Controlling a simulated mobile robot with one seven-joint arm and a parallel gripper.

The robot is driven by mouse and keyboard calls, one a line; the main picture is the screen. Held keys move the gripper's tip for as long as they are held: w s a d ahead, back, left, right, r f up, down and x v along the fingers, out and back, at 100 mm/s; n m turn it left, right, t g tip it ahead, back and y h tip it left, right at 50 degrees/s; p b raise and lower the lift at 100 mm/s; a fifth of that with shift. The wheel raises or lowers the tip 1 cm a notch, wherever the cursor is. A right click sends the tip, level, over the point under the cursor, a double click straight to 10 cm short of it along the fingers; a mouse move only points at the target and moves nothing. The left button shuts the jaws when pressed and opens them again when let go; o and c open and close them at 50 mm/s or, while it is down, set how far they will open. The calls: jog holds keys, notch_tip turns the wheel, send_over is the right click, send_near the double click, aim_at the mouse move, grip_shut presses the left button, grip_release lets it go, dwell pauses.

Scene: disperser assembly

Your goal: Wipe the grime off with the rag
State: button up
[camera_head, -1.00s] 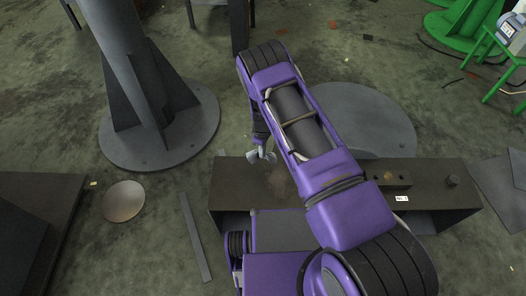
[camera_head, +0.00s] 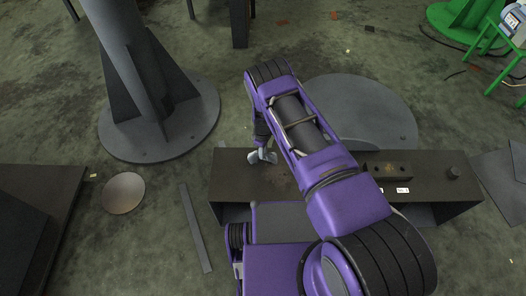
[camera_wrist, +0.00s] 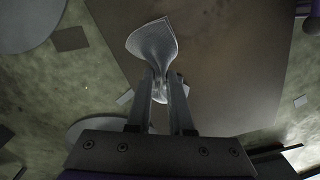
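A pale grey rag (camera_head: 263,157) is pinched between the fingers of my gripper (camera_wrist: 164,98). In the wrist view the rag (camera_wrist: 153,42) flares out beyond the fingertips. My gripper is over the left part of a dark metal bench (camera_head: 232,186), near its far edge. I cannot tell whether the rag touches the bench top. A faint brownish grime patch (camera_head: 282,181) shows on the bench top just right of the rag, beside my arm. My arm hides part of the bench.
A small block with holes (camera_head: 386,172), white labels (camera_head: 403,190) and a short knob (camera_head: 454,172) are on the bench's right part. A grey column (camera_head: 135,70) on a round base stands at the left. A round disc (camera_head: 123,193) and a flat bar (camera_head: 195,228) lie on the floor.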

jog(key=o, duration=1.2)
jog(key=shift+f, duration=1.3)
grip_shut()
